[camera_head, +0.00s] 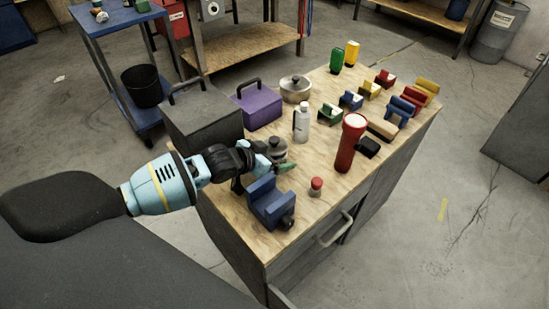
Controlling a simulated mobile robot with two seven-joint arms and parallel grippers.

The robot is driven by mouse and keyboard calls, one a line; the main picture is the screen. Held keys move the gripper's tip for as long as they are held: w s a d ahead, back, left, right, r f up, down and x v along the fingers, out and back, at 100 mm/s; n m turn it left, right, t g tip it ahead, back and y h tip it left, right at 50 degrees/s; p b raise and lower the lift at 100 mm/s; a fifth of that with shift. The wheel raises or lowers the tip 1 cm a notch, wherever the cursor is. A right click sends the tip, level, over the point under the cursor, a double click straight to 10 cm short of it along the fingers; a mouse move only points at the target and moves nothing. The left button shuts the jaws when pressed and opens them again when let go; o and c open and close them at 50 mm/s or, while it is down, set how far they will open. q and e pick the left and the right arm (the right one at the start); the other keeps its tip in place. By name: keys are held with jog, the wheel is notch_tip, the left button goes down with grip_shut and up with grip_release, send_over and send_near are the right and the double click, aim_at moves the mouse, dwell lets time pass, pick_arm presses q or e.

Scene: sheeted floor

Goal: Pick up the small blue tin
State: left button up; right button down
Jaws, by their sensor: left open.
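My left gripper (270,164) reaches in from the left over the near-left part of the wooden-topped workbench (340,205). It is open, just behind a blue vise (268,205) and close to a small grey metal pot (277,148). A small green item (286,168) shows at its fingertips; I cannot tell whether they touch. I cannot clearly make out a small blue tin; it may be hidden by the gripper or vise. A small blue block-like object (350,100) lies farther back. My right gripper is not in view.
A red flashlight (349,145), a silver bottle (302,122) and a small red-topped container (316,187) stand right of the gripper. A purple box (260,107) and a dark grey case (202,120) stand behind it. The bench's near-right top is clear.

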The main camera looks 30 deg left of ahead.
aim_at(274, 139)
pick_arm(q)
jog(key=shift+c, duration=0.2)
jog(key=c, duration=1.3)
jog(key=shift+o, duration=0.2)
jog(key=shift+r, duration=0.1)
notch_tip(274, 139, up, 10)
jog(key=shift+p, duration=0.6)
